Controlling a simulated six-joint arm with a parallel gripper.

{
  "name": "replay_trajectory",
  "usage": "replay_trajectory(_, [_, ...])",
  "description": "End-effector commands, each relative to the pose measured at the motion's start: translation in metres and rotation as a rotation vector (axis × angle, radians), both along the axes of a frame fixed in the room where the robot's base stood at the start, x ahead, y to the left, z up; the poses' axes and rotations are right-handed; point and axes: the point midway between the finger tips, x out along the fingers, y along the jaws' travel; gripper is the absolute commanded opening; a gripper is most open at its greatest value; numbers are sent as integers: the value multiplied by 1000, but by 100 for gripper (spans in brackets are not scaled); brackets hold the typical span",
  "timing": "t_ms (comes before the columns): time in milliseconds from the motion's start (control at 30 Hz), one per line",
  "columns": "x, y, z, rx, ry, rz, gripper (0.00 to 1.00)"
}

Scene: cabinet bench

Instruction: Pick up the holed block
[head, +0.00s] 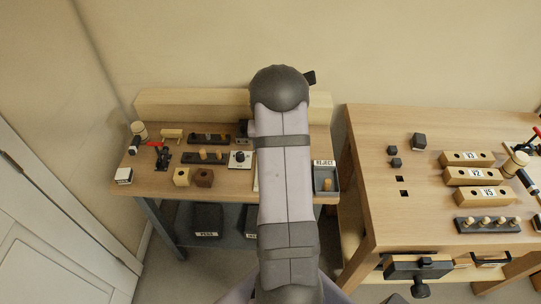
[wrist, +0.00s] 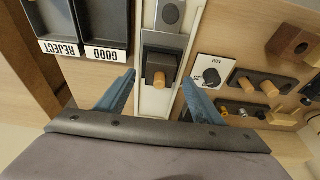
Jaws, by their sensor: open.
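A brown block with a dark hole (head: 204,177) stands near the front edge of the left bench. A yellowish block with a hole (head: 181,177) stands just left of it. I cannot tell which one the task means. The wrist view shows the brown block (wrist: 293,42) at upper right, well apart from my gripper. My gripper (wrist: 158,82) is open, its blue fingers spread on either side of a dark fixture with a wooden peg (wrist: 159,79); contact cannot be told. In the head view my arm hides the gripper.
Beside my gripper are a REJECT/GOOD tray (wrist: 88,50), a white panel with a dark knob (wrist: 212,75) and a dark peg strip (wrist: 258,84). The right bench holds labelled holed blocks, including V2 (head: 473,176). Bare wood shows at the left bench's front.

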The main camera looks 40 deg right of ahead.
Motion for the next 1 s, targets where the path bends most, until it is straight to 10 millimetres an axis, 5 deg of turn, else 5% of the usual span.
replay_trajectory(533, [5,-4,-23,0,0,0,61])
replay_trajectory(733, [4,-4,-23,0,0,0,16])
replay_trajectory(1000, [5,-4,-22,-1,-1,0,16])
